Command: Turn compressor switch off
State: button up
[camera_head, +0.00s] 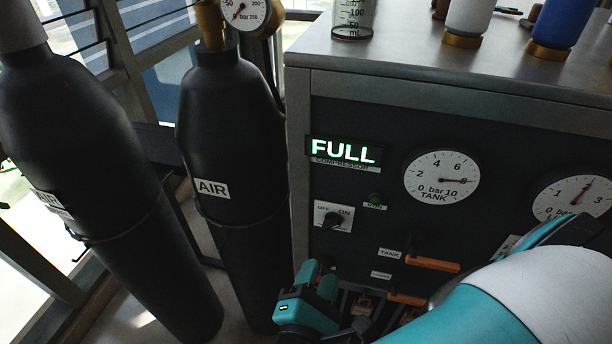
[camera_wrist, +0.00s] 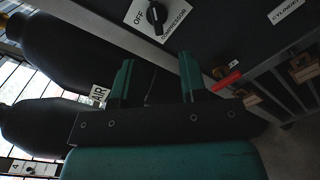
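The compressor switch (camera_head: 332,218) is a black rotary knob on a white plate marked OFF and ON, low on the left of the dark panel. The knob (camera_wrist: 156,16) also shows at the top of the wrist view, with OFF beside it. I cannot tell for sure which mark it points to. My gripper (camera_head: 319,278) is teal and sits below the switch in the head view, apart from it. In the wrist view its two fingers (camera_wrist: 158,78) stand wide apart with nothing between them, and the knob lies beyond their tips.
A lit display (camera_head: 343,152) reads FULL above the switch, with a green RUN lamp (camera_head: 375,198) nearby. A tank gauge (camera_head: 441,178) and orange-handled valves (camera_head: 432,264) are to the right. Black air cylinders (camera_head: 228,125) stand close on the left. Bottles stand on the cabinet top (camera_head: 420,50).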

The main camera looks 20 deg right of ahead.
aim_at(331, 229)
jog(key=x, duration=1)
jog(key=shift+a+r, duration=0.1)
jog(key=shift+a, duration=0.05)
grip_shut()
dwell(1.2)
